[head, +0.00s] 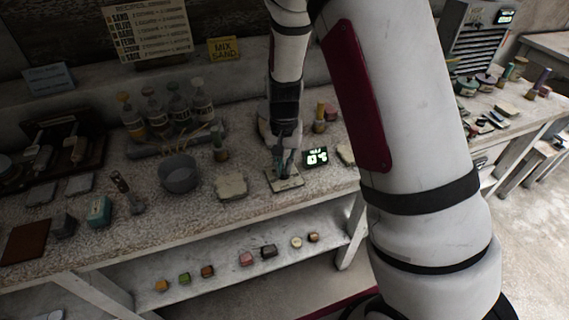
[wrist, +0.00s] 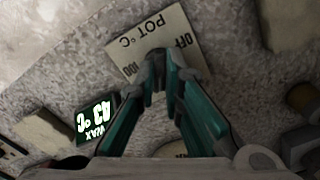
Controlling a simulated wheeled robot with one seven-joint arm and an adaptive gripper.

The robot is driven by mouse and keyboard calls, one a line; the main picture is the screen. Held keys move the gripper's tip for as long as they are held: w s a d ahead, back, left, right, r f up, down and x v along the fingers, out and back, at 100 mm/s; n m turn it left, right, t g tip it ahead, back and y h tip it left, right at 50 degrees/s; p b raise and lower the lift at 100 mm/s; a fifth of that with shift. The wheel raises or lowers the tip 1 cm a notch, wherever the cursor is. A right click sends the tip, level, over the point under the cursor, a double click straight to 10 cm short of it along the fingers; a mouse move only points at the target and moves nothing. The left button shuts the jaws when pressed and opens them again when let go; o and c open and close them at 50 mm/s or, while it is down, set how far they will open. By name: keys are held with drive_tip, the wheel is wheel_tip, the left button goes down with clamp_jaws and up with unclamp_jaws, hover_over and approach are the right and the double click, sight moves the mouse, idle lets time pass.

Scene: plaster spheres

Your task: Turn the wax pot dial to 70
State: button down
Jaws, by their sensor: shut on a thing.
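The pale dial plate (head: 291,184) lies on the speckled bench. In the wrist view the plate (wrist: 146,39) shows the words "POT °C", "OFF" and "100", upside down. My gripper (head: 283,171) comes down from above onto the plate. In the wrist view its teal fingers (wrist: 160,68) converge at the plate's edge, shut on the dial. The dial itself is hidden by the fingers, so its pointer cannot be read.
A grey bowl (head: 180,173) and a pale slab (head: 231,186) stand left of the plate. Corked bottles (head: 165,112) stand behind. Small coloured blocks (head: 207,271) line the lower shelf. My large arm link covers the right of the head view.

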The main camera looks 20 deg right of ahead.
sight(284, 169)
drive_tip(key=shift+m, duration=0.5)
drive_tip(key=c, duration=1.7)
unclamp_jaws()
wheel_tip(284, 169, up, 12)
